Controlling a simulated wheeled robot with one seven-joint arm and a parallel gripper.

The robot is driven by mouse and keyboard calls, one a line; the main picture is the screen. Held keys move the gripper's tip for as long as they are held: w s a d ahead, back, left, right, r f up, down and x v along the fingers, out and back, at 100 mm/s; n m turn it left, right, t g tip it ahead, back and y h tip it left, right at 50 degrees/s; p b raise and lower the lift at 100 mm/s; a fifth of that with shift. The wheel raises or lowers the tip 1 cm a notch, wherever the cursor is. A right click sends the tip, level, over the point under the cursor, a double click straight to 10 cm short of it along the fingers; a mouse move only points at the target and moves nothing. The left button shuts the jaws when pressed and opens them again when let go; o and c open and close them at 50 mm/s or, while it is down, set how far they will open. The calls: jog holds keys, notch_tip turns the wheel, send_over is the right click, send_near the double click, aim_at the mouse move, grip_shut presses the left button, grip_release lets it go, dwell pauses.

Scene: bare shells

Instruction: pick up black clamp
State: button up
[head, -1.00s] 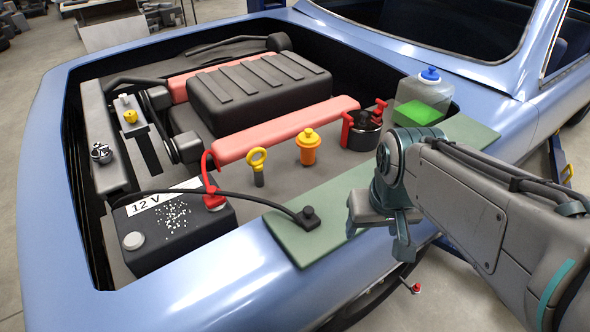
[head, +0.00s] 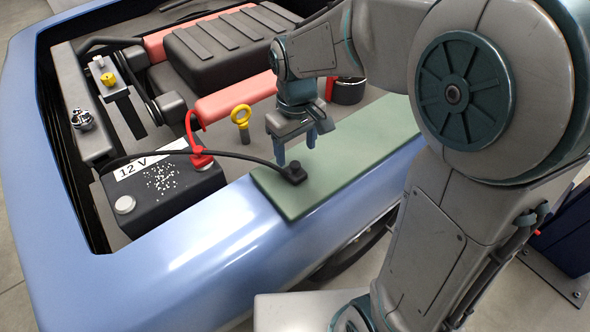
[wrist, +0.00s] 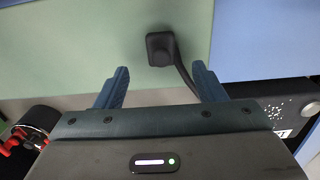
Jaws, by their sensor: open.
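The black clamp (head: 294,173) lies on the green mat (head: 345,165) over the car's fender, with a black cable running left from it across the battery. It also shows in the wrist view (wrist: 160,47), ahead of the fingertips and roughly between their lines. My gripper (head: 297,150) is open and empty, pointing down just above and behind the clamp in the head view. Its two blue fingers also show in the wrist view (wrist: 160,72), apart from the clamp.
The 12 V battery (head: 165,188) with a red clamp (head: 200,157) sits left of the mat. A yellow-ringed dipstick (head: 241,118) stands behind it. A pink-red bar (head: 235,98) and a black ribbed cover (head: 225,45) lie farther back. The mat's right part is clear.

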aim_at(295, 163)
jog(key=shift+a+f, duration=0.1)
jog(key=shift+f, duration=3.35)
jog(key=c, duration=1.2)
jog(key=shift+o, duration=0.2)
